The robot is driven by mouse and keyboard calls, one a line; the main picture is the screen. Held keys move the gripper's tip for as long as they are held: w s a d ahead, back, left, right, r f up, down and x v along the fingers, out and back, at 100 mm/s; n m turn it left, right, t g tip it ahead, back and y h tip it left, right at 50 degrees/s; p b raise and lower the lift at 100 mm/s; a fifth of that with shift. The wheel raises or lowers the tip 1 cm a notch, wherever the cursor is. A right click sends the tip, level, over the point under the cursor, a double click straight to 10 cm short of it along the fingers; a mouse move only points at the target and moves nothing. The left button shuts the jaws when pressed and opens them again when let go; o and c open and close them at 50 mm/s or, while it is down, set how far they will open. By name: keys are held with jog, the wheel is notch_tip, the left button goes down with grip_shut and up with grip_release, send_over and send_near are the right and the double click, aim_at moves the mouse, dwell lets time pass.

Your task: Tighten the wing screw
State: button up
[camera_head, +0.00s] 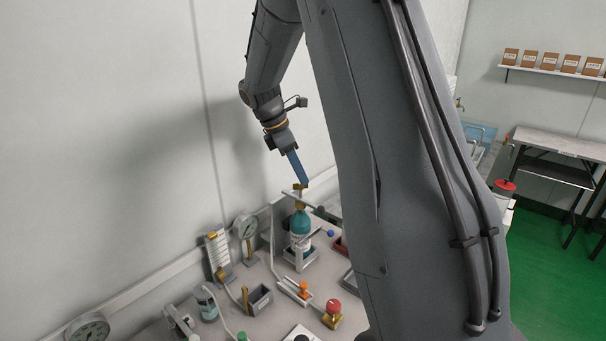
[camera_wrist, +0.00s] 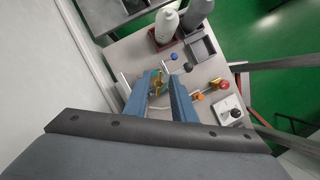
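My gripper (camera_head: 305,184) points down, with its blue fingers at the brass fitting (camera_head: 299,189) on top of a teal cylinder (camera_head: 300,224). The cylinder stands upright in a grey holder on the bench. In the wrist view, the two fingers (camera_wrist: 161,76) are apart, with a brass piece (camera_wrist: 158,86) between or just below their tips. This piece appears to be the wing screw, but its wings are not clear. I cannot tell whether the fingers touch it. In the head view, the fingers overlap into one blue bar.
A round dial gauge (camera_head: 246,227) and a white scale panel (camera_head: 217,248) stand left of the cylinder. The wall is close behind.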

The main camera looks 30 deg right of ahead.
jog(key=shift+x, duration=1.15)
